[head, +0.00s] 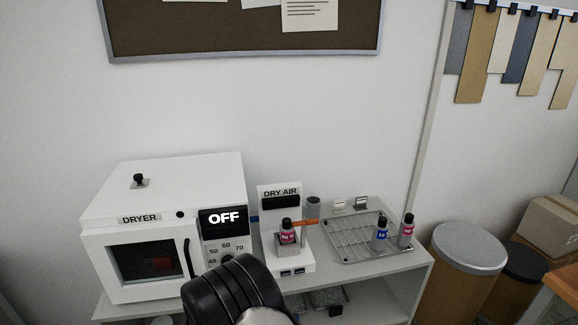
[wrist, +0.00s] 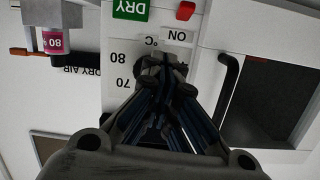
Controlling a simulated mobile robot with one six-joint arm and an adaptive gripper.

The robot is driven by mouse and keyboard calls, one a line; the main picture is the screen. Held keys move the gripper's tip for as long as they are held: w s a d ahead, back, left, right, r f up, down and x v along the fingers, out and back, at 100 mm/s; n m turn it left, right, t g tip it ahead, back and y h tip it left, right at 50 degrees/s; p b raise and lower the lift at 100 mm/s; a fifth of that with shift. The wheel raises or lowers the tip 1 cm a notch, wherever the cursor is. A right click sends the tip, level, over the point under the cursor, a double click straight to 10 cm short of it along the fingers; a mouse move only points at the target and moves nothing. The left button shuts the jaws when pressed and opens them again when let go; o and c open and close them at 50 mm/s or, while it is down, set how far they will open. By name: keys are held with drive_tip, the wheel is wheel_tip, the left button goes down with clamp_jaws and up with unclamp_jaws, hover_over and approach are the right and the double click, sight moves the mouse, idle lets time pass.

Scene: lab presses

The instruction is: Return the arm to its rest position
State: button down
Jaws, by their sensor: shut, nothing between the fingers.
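My gripper (wrist: 165,72) is shut and empty in the wrist view, which is upside down. Its fingertips are in front of the dryer's control panel (wrist: 195,65), over the temperature dial area. I cannot tell if they touch it. In the head view a black part of my arm (head: 234,290) covers the lower right of the dryer (head: 165,180), and the fingers are hidden there. The dryer's display (head: 223,219) reads OFF and its door (head: 145,263) looks shut.
Right of the dryer stands the dry air unit (head: 279,200) with a red-labelled bottle (head: 287,232) on it. A lidded bin (head: 465,265) stands to the right.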

drive_tip(key=w+d+r+g, duration=0.2)
drive_tip(key=d+r, duration=0.4)
drive_tip(key=r, duration=0.5)
drive_tip(key=s+d+r+g, duration=0.3)
drive_tip(key=s+d+r, duration=0.4)
drive_tip(key=d+r, duration=0.3)
drive_tip(key=s+d+r+g+h, duration=0.1)
drive_tip(key=s+d+g, duration=0.1)
drive_tip(key=s+d, duration=0.4)
drive_tip(key=s+d+r+m+g+h, duration=0.1)
drive_tip(key=s+d, duration=0.4)
drive_tip(key=s, duration=0.9)
drive_tip(key=s+d+g+h, duration=0.1)
drive_tip(key=s+d+g, duration=0.1)
drive_tip(key=s+d, duration=0.4)
drive_tip(key=s, duration=0.4)
drive_tip(key=shift+s+d+r+m+g+h, duration=0.3)
drive_tip(key=shift+s+d+r+g, duration=0.05)
drive_tip(key=shift+r+g, duration=0.05)
